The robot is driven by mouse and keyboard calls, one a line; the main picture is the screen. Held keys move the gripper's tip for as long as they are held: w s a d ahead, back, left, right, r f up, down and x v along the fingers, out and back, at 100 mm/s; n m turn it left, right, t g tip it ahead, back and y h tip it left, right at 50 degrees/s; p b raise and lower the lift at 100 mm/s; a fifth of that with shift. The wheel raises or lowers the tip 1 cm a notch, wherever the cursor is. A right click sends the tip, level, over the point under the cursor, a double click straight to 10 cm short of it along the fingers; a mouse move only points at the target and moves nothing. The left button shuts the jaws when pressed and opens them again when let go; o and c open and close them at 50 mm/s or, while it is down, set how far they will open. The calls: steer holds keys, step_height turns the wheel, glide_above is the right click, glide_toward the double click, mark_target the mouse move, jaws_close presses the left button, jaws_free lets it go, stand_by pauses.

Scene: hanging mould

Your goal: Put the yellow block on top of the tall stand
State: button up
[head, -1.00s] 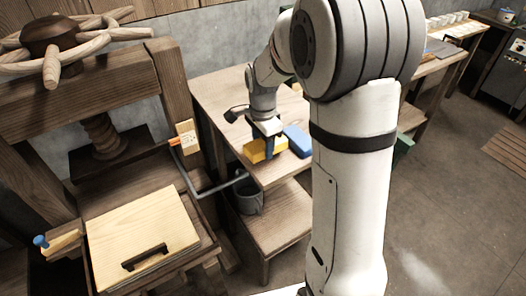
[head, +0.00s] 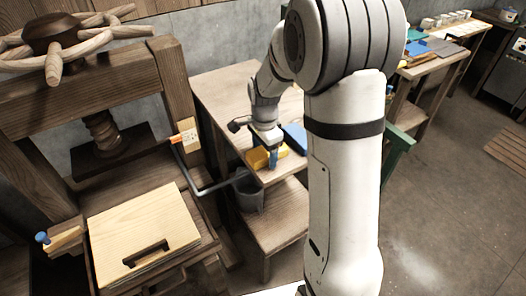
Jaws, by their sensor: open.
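The yellow block (head: 257,158) lies on the wooden table near its front edge. A blue block (head: 296,137) lies just behind and to the right, partly hidden by my arm. I cannot make out which thing is the tall stand; my arm hides part of the scene.
The wooden table (head: 222,92) has bare top to the left of my gripper. A grey bucket (head: 249,194) stands below on its shelf. A wooden press (head: 85,75) with a bent metal bar (head: 205,188) is at left. Open floor (head: 440,220) lies at right.

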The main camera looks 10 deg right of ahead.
mark_target(264, 151)
step_height(264, 151, up, 11)
steer(key=s+r+n+t, duration=0.1)
steer(key=s+n+t, duration=0.1)
steer(key=s+n, duration=1.2)
steer(key=s, duration=0.7)
steer(key=shift+d+r+t, duration=0.25)
steer(key=shift+r+t, duration=0.05)
steer(key=shift+t, duration=0.1)
